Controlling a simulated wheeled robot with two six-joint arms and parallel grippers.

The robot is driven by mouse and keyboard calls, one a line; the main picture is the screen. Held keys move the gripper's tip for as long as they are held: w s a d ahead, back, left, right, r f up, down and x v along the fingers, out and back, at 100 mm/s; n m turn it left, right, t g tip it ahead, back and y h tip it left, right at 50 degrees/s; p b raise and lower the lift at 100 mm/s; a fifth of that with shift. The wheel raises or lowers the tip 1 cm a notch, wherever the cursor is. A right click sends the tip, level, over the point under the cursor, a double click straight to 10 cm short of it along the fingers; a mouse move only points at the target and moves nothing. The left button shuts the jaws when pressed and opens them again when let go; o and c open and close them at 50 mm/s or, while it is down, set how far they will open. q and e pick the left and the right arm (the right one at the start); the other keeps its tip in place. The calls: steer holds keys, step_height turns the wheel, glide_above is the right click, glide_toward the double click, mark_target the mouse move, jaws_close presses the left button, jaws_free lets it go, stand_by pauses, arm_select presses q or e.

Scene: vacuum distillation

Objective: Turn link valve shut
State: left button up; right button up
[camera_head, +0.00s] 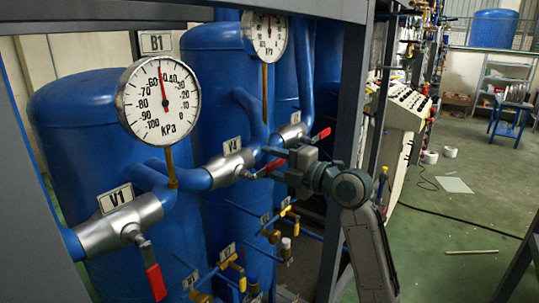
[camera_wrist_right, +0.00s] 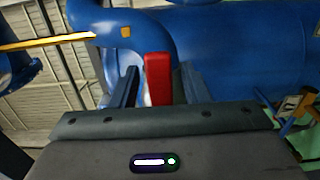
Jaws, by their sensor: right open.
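My right gripper (camera_head: 262,163) comes in from the right and is at the red lever handle (camera_head: 274,167) of the V4 valve (camera_head: 229,166) in the head view. In the right wrist view, the red handle (camera_wrist_right: 158,78) stands between the two spread fingers of the right gripper (camera_wrist_right: 158,82). The gripper is open, with the handle between its fingers; whether a finger touches it I cannot tell. The handle points to the right, roughly along the pipe. No valve is marked "link" legibly. My left gripper is not in view.
The V1 valve (camera_head: 121,224) has a red handle (camera_head: 155,281) hanging down. Another red-handled valve (camera_head: 292,134) is close behind my gripper. A B1 gauge (camera_head: 158,101) and blue tanks (camera_head: 80,130) stand at left. A grey frame post (camera_head: 345,110) is near my arm.

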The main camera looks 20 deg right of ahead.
steer(key=shift+w+a, duration=0.25)
steer(key=shift+w, duration=0.15)
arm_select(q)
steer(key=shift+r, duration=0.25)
arm_select(e)
steer(key=shift+f, duration=0.1)
jaws_close()
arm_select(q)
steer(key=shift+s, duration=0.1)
